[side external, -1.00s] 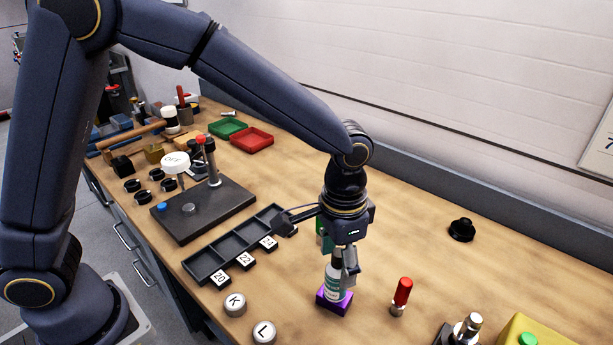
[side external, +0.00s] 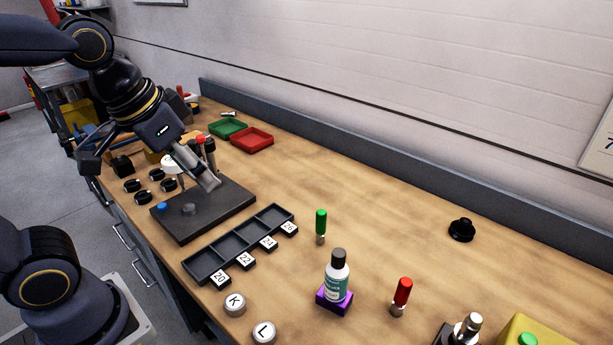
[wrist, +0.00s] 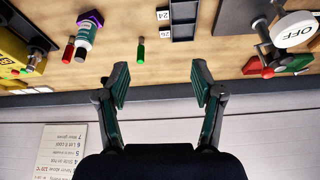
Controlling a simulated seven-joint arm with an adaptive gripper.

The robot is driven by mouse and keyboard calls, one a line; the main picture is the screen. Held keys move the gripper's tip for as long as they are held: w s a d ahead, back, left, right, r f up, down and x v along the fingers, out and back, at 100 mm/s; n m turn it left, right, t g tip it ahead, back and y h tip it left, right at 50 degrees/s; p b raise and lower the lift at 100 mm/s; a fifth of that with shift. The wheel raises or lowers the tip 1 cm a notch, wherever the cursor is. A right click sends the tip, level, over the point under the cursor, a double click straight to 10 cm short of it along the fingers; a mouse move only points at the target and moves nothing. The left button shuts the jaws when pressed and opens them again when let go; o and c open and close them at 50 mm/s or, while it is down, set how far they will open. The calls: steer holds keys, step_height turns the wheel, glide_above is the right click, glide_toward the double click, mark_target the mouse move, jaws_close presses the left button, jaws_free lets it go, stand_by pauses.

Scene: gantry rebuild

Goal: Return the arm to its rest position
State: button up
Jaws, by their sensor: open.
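My gripper (side external: 198,168) is high at the left in the side view, in front of or above the dark fixture plate; the exact height is hard to tell. In the wrist view my gripper (wrist: 160,88) has its two fingers wide apart with nothing between them. A white bottle (side external: 336,278) with a dark cap stands upright on a purple block (side external: 334,302), well away from my gripper. The bottle also shows in the wrist view (wrist: 83,38).
A dark plate (side external: 235,208) carries posts and a round OFF disc. A compartment tray (side external: 205,265), green-handled tool (side external: 321,222), red-handled tool (side external: 402,291), K and L knobs, green bin (side external: 228,128) and red bin (side external: 252,139) are on the bench. The right-hand back is mostly clear.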

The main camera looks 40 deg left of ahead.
steer(key=shift+s+a+f+n+t, duration=0.25)
steer(key=shift+s+a, duration=0.25)
steer(key=shift+s, duration=0.25)
steer(key=shift+s+a+f+n+t, duration=0.2)
steer(key=shift+s+a, duration=0.3)
steer(key=shift+s, duration=0.25)
